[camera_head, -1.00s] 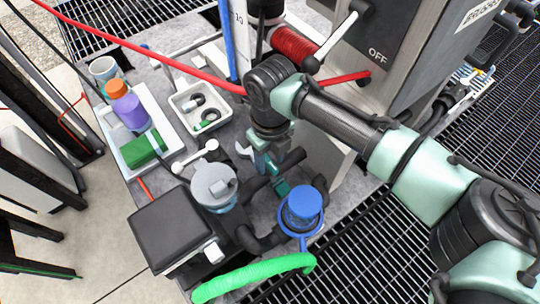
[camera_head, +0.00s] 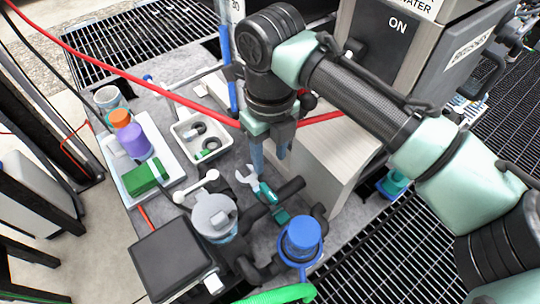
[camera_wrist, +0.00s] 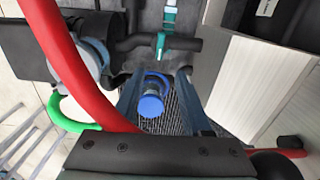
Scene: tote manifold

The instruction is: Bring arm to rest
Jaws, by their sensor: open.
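My gripper (camera_head: 270,160) hangs from the arm at the middle of the head view, fingers pointing down and apart with nothing between them. In the wrist view, the gripper's two fingers (camera_wrist: 163,100) stand on either side of the blue-capped fitting (camera_wrist: 152,103), which lies farther off. The arm is bent and crosses in front of the switch box. The box's lever is mostly hidden behind it.
A red hose (camera_head: 150,92) runs close behind the gripper and crosses the wrist view. The bench holds a white tray (camera_head: 112,153) with bottles, a small parts bin (camera_head: 180,133), a lidded grey pot (camera_head: 212,212) and a black box (camera_head: 172,258). Grating (camera_head: 365,245) lies at right.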

